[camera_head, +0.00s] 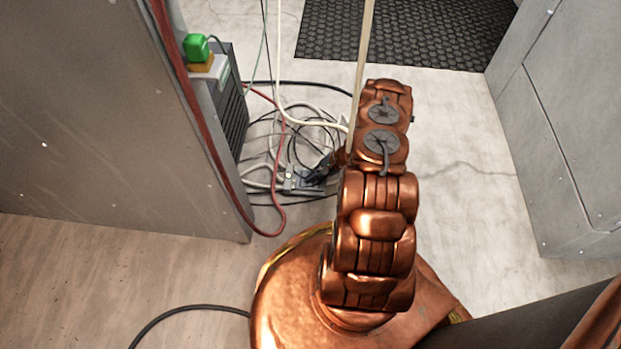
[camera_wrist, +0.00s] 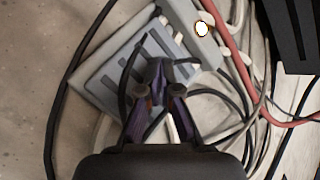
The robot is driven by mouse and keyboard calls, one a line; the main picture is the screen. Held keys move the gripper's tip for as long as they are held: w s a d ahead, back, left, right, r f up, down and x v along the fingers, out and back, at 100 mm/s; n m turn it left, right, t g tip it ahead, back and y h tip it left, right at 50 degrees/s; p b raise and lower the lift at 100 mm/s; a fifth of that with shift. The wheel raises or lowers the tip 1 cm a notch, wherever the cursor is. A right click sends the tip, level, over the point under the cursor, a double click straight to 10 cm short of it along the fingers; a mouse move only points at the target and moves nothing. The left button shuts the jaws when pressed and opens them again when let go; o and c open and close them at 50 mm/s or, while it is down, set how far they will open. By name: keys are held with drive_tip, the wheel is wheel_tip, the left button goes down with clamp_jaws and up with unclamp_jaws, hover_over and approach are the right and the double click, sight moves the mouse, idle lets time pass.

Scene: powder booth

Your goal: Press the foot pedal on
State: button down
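The foot pedal (camera_head: 291,183) is a grey box on the floor among loose cables, left of my arm in the head view. In the wrist view the foot pedal (camera_wrist: 112,75) shows a darker slotted plate and a light grey strip carrying a bright round lamp. The lamp looks greenish in the head view. My gripper (camera_wrist: 159,68) has its fingertips together over the slotted plate, with nothing seen between them. I cannot tell whether the tips touch the plate. In the head view my gripper (camera_head: 318,174) is small and dark at the pedal's right side.
Tangled cables (camera_head: 300,130) lie around the pedal, and a red hose (camera_head: 225,185) hangs to its left. A vented unit (camera_head: 232,100) with a green block stands behind a grey panel (camera_head: 110,110). A grey cabinet (camera_head: 560,120) stands right. Floor right of my arm is clear.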

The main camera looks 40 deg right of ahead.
drive_tip(key=shift+r, duration=0.1)
drive_tip(key=shift+r+p, duration=1.15)
drive_tip(key=shift+r, duration=1.9)
